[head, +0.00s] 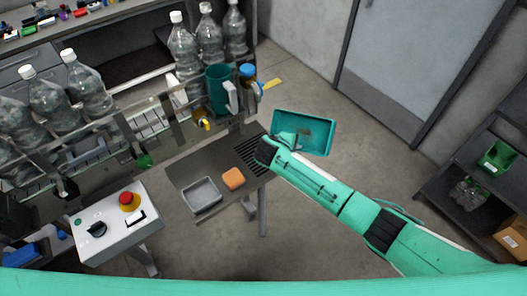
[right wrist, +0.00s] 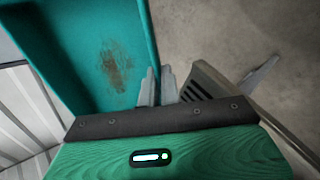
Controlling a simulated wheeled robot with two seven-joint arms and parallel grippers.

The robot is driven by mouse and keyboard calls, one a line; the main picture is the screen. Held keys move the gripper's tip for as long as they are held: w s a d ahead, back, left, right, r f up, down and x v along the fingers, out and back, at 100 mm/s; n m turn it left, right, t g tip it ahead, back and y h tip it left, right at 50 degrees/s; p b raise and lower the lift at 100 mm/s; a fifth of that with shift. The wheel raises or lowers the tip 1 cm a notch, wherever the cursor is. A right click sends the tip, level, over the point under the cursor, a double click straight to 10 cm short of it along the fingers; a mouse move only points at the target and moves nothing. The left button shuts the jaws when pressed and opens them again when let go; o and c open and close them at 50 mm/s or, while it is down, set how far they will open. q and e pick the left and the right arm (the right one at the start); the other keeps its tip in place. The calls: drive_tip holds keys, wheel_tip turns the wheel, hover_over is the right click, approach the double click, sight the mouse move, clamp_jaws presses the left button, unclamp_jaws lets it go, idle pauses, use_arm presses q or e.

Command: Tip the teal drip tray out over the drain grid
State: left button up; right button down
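The teal drip tray (head: 318,148) is at the right end of the steel bench in the head view, its open side facing up towards the camera. The right wrist view shows its inside (right wrist: 70,50) with a brown stain on the floor of it. My right gripper (right wrist: 158,86) is shut on the tray's side wall, one finger on each side. In the head view this gripper (head: 270,147) covers part of the tray's near left side. The drain grid (head: 251,163), dark and slotted, lies left of the tray. My left gripper is not in view.
An orange sponge (head: 233,179) and a grey dish (head: 201,194) sit on the steel bench. A teal jug (head: 216,88) and clear bottles stand behind on the line. A control box (head: 118,222) is at front left. Floor right of the tray is clear.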

drive_tip(key=g+y, duration=0.2)
drive_tip(key=w+f+g+y, duration=0.1)
drive_tip(key=g+y, duration=0.1)
drive_tip(key=shift+d, duration=0.3)
drive_tip(key=g+y, duration=0.1)
drive_tip(key=f+g+y, duration=0.1)
drive_tip(key=g, duration=0.1)
drive_tip(key=shift+f+y, duration=0.1)
drive_tip(key=shift+y, duration=0.2)
drive_tip(key=shift+s, duration=0.1)
drive_tip(key=shift+d, duration=0.1)
